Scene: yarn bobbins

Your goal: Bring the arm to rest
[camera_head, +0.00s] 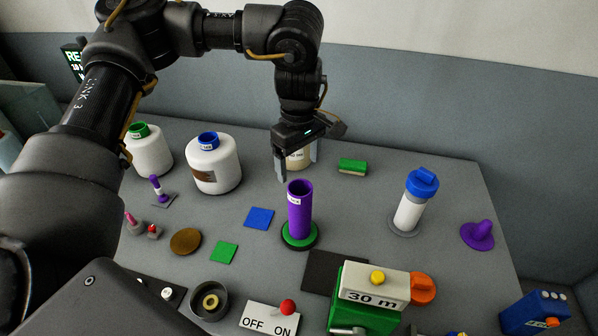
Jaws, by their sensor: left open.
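My left arm comes in from the left and reaches over the table (375,187). Its gripper (296,172) points down with its fingers apart, behind the purple bobbin tube (299,212). A pale cylinder (298,158) shows behind and between the fingers; whether they touch it I cannot tell. The purple tube stands upright on a green and dark round base (299,242). My right gripper does not show.
White jars with a blue cap (208,139) and green cap (139,131) stand at left. A green machine (362,317) and an off/on switch plate (262,318) are in front.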

